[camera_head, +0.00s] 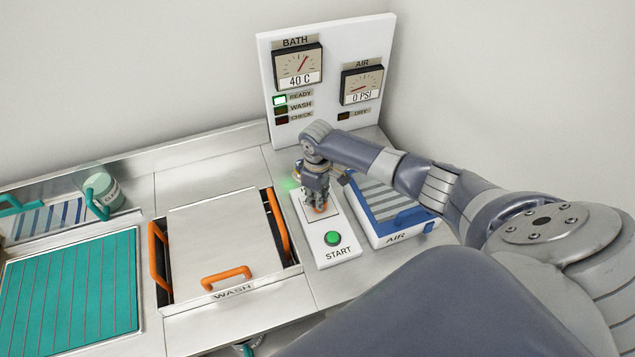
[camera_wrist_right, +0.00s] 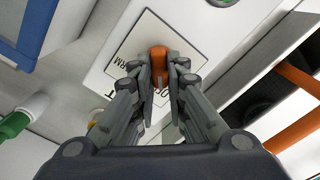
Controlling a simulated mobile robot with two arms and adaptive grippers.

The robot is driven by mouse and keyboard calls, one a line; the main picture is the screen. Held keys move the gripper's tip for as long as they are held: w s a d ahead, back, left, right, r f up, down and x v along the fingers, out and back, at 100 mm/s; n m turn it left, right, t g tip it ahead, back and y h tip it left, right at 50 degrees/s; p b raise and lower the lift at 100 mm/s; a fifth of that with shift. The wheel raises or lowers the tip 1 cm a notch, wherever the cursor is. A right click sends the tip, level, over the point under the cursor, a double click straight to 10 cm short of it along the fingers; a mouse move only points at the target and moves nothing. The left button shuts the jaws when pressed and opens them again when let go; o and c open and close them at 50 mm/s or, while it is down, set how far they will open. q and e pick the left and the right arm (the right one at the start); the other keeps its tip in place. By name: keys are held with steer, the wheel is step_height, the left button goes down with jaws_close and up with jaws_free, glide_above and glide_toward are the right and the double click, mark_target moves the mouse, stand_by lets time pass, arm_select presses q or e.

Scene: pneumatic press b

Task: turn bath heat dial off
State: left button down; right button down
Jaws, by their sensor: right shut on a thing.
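The bath heat dial is an orange knob (camera_wrist_right: 159,62) on a white plate with black lettering, partly covered, in the right wrist view. My right gripper (camera_wrist_right: 164,85) is shut on this knob, with one finger on each side of it. In the head view the right gripper (camera_head: 318,203) points down at the white control panel (camera_head: 343,250), and only a bit of orange shows under its fingertips. The dial's exact setting is hidden by the fingers. The bath gauge (camera_head: 298,67) reads 40 C, and the READY lamp (camera_head: 280,100) is lit green. My left gripper is not in view.
A green START button (camera_head: 333,238) sits at the panel's near end. The lidded WASH bath (camera_head: 215,235) with orange handles stands left of the panel. A blue-framed AIR unit (camera_head: 401,228) stands close on the right. A gauge board (camera_head: 345,28) rises behind.

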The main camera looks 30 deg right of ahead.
steer(key=shift+n, duration=0.4)
steer(key=c, duration=1.6)
jaws_free()
step_height(320, 180, up, 12)
